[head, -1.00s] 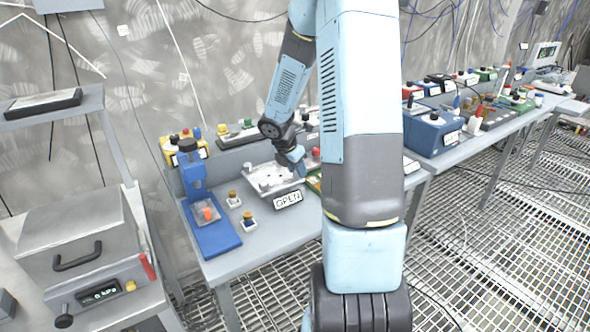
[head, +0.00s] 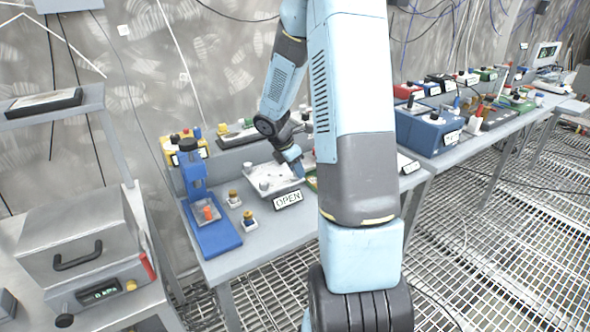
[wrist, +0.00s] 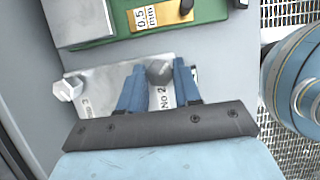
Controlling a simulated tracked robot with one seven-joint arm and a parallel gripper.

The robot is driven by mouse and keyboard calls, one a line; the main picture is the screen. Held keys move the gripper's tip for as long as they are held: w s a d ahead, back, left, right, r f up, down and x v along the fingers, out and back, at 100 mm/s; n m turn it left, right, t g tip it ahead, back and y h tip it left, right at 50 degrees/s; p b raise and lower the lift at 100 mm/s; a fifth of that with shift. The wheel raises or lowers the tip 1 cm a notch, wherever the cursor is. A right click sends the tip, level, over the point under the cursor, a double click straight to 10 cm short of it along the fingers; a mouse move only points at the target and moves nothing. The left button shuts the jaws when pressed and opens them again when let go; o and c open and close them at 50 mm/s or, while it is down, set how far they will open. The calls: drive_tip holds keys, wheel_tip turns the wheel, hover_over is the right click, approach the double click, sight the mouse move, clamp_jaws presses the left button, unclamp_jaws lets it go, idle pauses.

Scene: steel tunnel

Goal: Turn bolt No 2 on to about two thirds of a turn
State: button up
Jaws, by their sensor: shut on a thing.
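Bolt No 2 (wrist: 158,72) is a grey hex head on a pale metal plate (wrist: 110,78), with its "No 2" label beside it. My gripper (wrist: 160,80) has its two blue fingers on either side of the head, shut on it. Another grey bolt (wrist: 68,88) stands at the plate's left end in the wrist view, its label partly covered. In the head view the plate (head: 262,172) lies on the bench and my gripper (head: 297,170) is at its right part. The bolt in my fingers cannot be made out there.
An "OPEN" sign (head: 288,200) stands at the plate's front edge. A blue press-like stand (head: 208,215) and two small knobbed blocks are to the left.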

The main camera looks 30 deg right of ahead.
drive_tip(key=m, duration=0.2)
drive_tip(key=m+g, duration=0.1)
drive_tip(key=m, duration=0.1)
drive_tip(key=shift+w+m+g, duration=0.2)
drive_tip(key=shift+m+g, duration=0.1)
drive_tip(key=shift+m, duration=0.1)
drive_tip(key=m+g, duration=0.1)
drive_tip(key=m, duration=0.1)
drive_tip(key=m+y, duration=0.1)
drive_tip(key=m, duration=0.2)
drive_tip(key=shift+w+d+g, duration=0.1)
drive_tip(key=shift+d+g, duration=0.1)
drive_tip(key=shift+g, duration=0.2)
drive_tip(key=m+y, duration=0.1)
drive_tip(key=m, duration=0.2)
drive_tip(key=m+g+y, duration=0.1)
drive_tip(key=m, duration=0.1)
drive_tip(key=shift+d+m, duration=0.15)
drive_tip(key=shift+m, duration=0.25)
drive_tip(key=m+y, duration=0.2)
drive_tip(key=m, duration=0.2)
drive_tip(key=shift+d+m, duration=0.1)
drive_tip(key=shift+m, duration=0.2)
drive_tip(key=o, duration=1.1)
drive_tip(key=shift+c, duration=0.2)
